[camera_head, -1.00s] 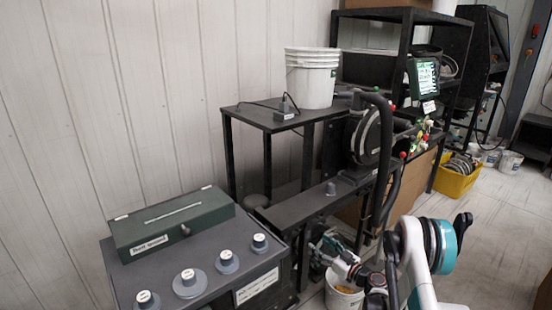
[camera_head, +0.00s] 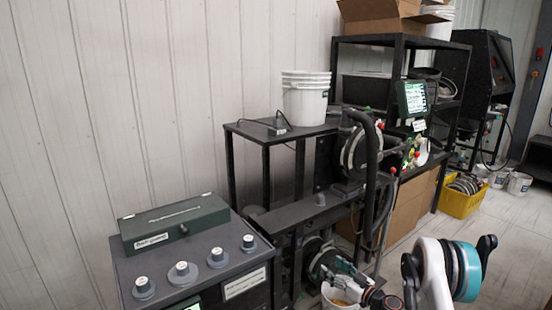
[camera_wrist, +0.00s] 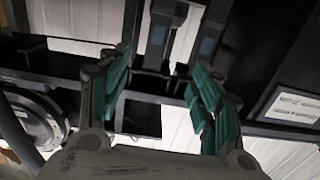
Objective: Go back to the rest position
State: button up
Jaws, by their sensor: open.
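My gripper (camera_head: 346,272) is low in the head view, above and in front of the seed meter stand, close over a white bucket (camera_head: 335,301) with tan contents. In the wrist view, its two green-lined fingers (camera_wrist: 158,68) stand apart with nothing held between them. Part of the bucket is hidden by the gripper and the picture's lower edge. My arm's white and teal elbow is at the lower right.
A black meter stand with a round disc housing (camera_head: 355,150) and hoses is close to my arm. A dark cabinet with knobs and a green box (camera_head: 174,222) is at left. A yellow crate (camera_head: 462,204) sits on the floor at right. Open floor lies at right.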

jog(key=s+a+r+m+g+h, duration=0.1)
jog(key=s+a+r+g, duration=0.15)
jog(key=r, duration=0.75)
jog(key=s+a+r+m+g+h, duration=0.1)
jog(key=s+a+r, duration=0.15)
jog(key=r, duration=0.75)
jog(key=s+a+r+m+g+h, duration=0.1)
jog(key=s+r+h, duration=0.1)
jog(key=s+r, duration=0.4)
jog(key=s+a+r+g+h, duration=0.1)
jog(key=s+r, duration=0.2)
jog(key=s, duration=0.5)
jog(key=s+d+m+h, duration=0.2)
jog(key=s, duration=1.1)
jog(key=s+d+m+g+h, duration=0.1)
jog(key=s+d+m+h, duration=0.1)
jog(key=s, duration=1.1)
jog(key=shift+s+d+r+h, duration=0.15)
jog(key=shift+s+d+h, duration=0.15)
jog(key=shift+d+h, duration=0.45)
